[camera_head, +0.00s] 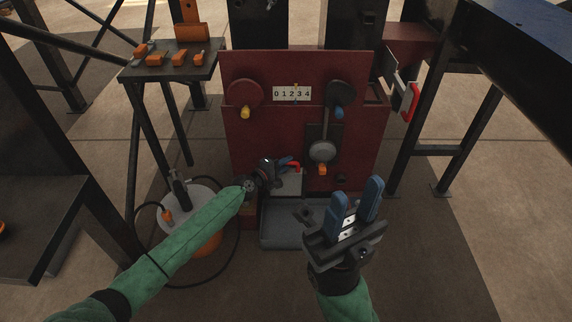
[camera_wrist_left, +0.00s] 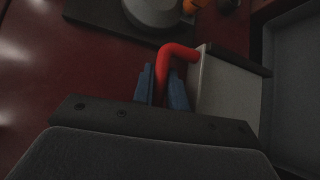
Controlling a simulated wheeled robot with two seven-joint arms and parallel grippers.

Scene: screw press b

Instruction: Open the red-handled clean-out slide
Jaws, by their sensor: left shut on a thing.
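The clean-out slide (camera_head: 288,183) is a pale grey plate low on the front of the dark red press. It has a red bent handle (camera_head: 294,164). My left gripper (camera_head: 286,163) is shut on that handle. In the left wrist view the red handle (camera_wrist_left: 178,51) runs down between the two blue fingers, with the grey slide plate (camera_wrist_left: 226,90) to its right. My right gripper (camera_head: 354,202) is open and empty, in front of the press at the lower right. The left fingers partly hide the handle.
A grey tray (camera_head: 285,238) lies below the slide. The press panel (camera_head: 280,130) carries knobs, a counter and a lever (camera_head: 323,150). A second red handle (camera_head: 413,102) is at its right side. A drum (camera_head: 195,225) with a hose stands at left, near a small table (camera_head: 170,72).

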